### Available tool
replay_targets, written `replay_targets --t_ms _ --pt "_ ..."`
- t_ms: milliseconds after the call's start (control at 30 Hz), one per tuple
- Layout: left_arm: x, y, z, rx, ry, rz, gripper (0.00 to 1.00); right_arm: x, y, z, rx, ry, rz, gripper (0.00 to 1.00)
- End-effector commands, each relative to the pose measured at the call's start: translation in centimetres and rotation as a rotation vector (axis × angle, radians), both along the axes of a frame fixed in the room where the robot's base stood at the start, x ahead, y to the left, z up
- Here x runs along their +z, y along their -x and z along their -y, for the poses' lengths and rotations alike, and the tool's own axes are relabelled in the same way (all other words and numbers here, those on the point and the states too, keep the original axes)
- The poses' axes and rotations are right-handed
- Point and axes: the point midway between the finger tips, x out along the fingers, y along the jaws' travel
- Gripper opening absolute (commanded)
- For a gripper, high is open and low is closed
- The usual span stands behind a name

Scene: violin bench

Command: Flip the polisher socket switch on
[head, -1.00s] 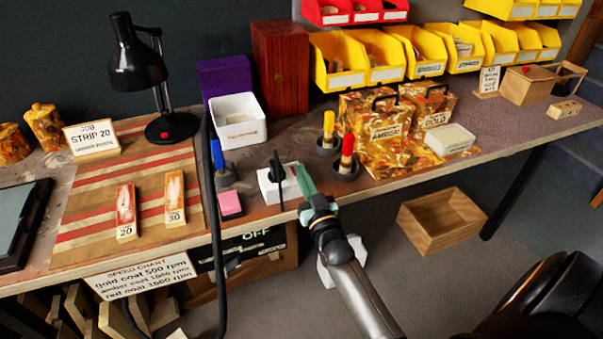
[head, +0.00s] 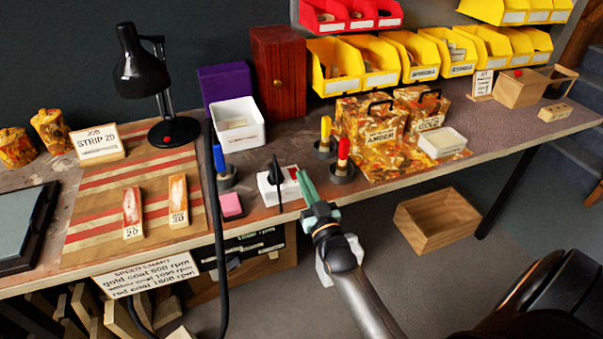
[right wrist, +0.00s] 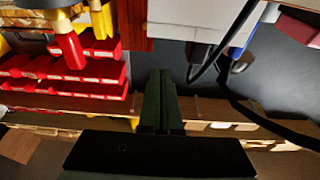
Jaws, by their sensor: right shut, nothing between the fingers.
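The polisher socket is a white box (head: 268,196) near the bench's front edge, with a black plug (head: 276,172) and cable on it. A small red patch, apparently the switch (head: 293,173), shows at its right end. My right gripper (head: 302,173) is shut and empty, its green fingertips right beside that patch; I cannot tell whether they touch it. In the right wrist view the shut fingers (right wrist: 163,95) point toward a white box, apparently the socket (right wrist: 195,22), whose switch I cannot make out. My left gripper is not in view.
Blue (head: 221,165), yellow (head: 326,135) and red-handled (head: 342,158) tools stand in dark holders around the socket. A pink block (head: 231,205) lies to its left. A black cable (head: 216,240) hangs over the bench front. A dark panel (head: 245,245) sits below.

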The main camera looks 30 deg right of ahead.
Motion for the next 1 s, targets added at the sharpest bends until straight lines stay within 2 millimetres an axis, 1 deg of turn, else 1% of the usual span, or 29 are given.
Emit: replay_targets --t_ms 33,200,300,400,567,1000 --pt "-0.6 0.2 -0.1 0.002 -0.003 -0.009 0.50 -0.9 1.2 -0.3 0.000 0.000 -0.002 0.00" --pt "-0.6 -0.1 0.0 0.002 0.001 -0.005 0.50 -2.3 4.1 -1.0 0.000 0.000 0.002 0.00" --pt "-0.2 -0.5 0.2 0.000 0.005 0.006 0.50 -2.8 5.3 -1.3 0.000 0.001 0.003 0.00" --pt "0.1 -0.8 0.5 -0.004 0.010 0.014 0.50 -3.1 6.0 -1.4 0.000 0.001 0.004 0.00" --pt "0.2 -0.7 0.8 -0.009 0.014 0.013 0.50 -3.2 6.4 -1.5 0.000 0.001 0.006 0.00" --pt "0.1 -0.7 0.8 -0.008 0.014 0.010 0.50 -3.2 6.3 -1.5 0.000 0.001 0.005 0.00"
